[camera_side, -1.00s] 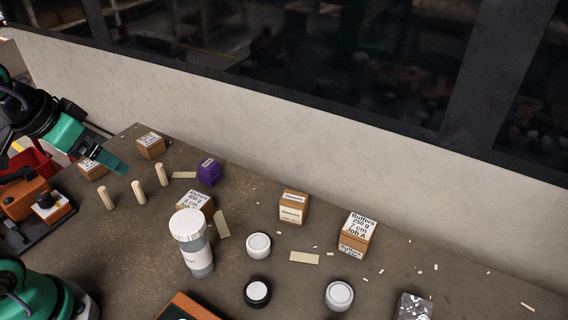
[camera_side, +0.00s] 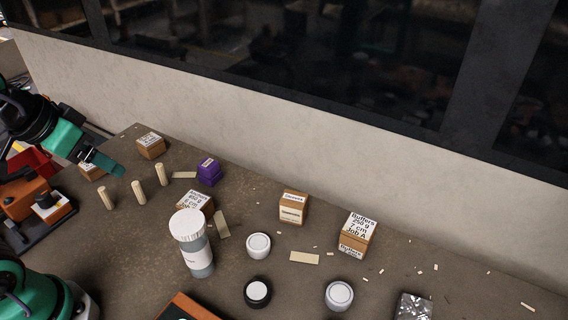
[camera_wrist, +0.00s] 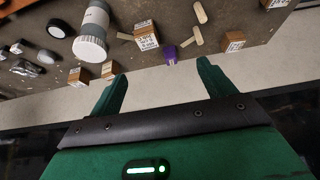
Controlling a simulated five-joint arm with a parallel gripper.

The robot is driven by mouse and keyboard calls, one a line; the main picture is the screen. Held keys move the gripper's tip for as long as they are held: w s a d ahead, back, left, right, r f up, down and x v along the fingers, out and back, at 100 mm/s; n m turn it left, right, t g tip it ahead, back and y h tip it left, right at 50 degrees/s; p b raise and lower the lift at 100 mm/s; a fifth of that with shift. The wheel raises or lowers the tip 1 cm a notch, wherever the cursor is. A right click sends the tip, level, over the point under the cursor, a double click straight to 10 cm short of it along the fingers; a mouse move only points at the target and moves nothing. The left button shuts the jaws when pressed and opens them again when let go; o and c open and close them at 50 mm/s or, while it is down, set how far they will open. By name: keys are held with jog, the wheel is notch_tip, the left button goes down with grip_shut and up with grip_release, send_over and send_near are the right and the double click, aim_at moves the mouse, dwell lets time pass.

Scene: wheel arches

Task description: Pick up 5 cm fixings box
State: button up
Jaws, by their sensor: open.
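Several small brown cardboard boxes with white labels stand on the bench; I cannot read which is the 5 cm fixings box. In the side view, one (camera_side: 293,207) stands at the middle and one (camera_side: 150,146) at the far left corner. Another (camera_side: 91,171) is partly hidden behind my gripper. A larger box (camera_side: 357,235) reads "Buffers 250 g 7 cm Job A". One more (camera_side: 196,203) is partly hidden behind the bottle. My gripper (camera_side: 108,166) is open and empty above the bench's left end. In the wrist view, its green fingers (camera_wrist: 162,75) stand apart with nothing between them.
A pale wall (camera_side: 330,160) runs along the back. The right side has small scraps and free room.

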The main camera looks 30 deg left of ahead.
jog(key=m+g, duration=0.1)
jog(key=g, duration=0.5)
send_over(149, 139)
jog(key=f, duration=1.5)
jog(key=shift+w+d, duration=0.15)
jog(key=shift+d, duration=0.1)
jog(key=shift+a+f, duration=0.25)
jog(key=shift+f, duration=0.05)
jog(key=shift+f, duration=0.15)
jog(key=shift+f, duration=3.8)
